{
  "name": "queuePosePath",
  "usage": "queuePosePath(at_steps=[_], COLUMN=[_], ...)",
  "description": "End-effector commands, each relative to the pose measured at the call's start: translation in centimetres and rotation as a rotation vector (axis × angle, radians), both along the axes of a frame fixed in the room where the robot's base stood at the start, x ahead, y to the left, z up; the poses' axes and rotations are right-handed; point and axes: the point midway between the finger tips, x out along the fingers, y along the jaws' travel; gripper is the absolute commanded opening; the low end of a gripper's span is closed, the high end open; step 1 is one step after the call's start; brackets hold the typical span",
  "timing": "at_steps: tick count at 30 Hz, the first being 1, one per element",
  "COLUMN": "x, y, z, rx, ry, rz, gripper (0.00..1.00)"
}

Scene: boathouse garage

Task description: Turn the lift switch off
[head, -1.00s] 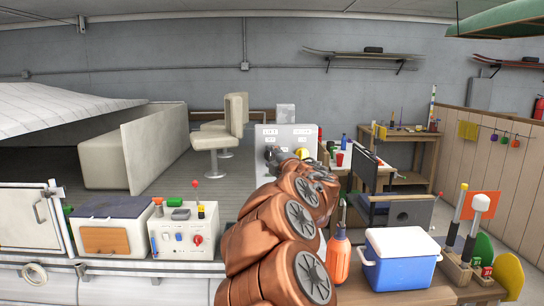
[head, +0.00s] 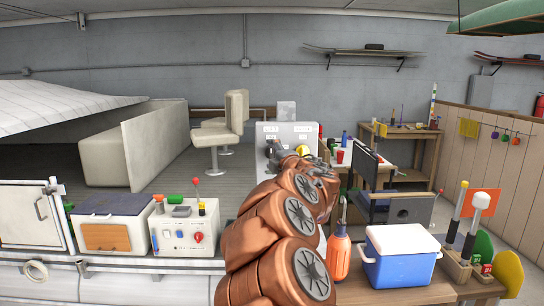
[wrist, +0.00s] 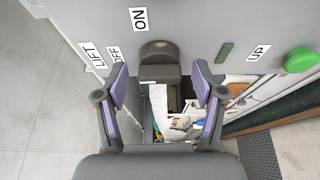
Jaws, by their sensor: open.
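The lift switch (wrist: 160,53) is a dark grey lever with a rounded end on a pale grey panel (wrist: 205,18). In the wrist view it lies at the upper middle, near labels reading LIFT, OFF and ON. My gripper (wrist: 161,88) is open, its two purple-padded fingers to the left and right of the lever's lower part. I cannot tell whether they touch it. In the head view the panel (head: 300,132) stands beyond my arm, and my gripper (head: 274,153) is small and dark in front of it, partly hiding the switch.
A green button (wrist: 300,60) and an UP label sit on the panel's right side. A white box with small switches (head: 168,240) and a cooler (head: 85,236) stand at the left front. A blue cooler (head: 400,275) and an orange bottle (head: 339,258) stand right of my arm.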

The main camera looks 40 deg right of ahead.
Motion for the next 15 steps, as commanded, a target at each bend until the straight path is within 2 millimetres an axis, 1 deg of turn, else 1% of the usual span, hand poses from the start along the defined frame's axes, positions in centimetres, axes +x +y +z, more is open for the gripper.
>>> queuePosePath(at_steps=[5, 8, 11, 15], x=[-0.2, -0.7, -1.7, -3.6], y=[0.0, 0.2, 0.4, 1.0], z=[0.0, 0.1, 0.0, 0.1], rx=[0.000, -0.001, -0.001, -0.001], ry=[0.000, 0.000, 0.001, 0.000], rz=[-0.001, -0.002, -0.002, -0.002], gripper=[0.69, 0.69, 0.69, 0.69])
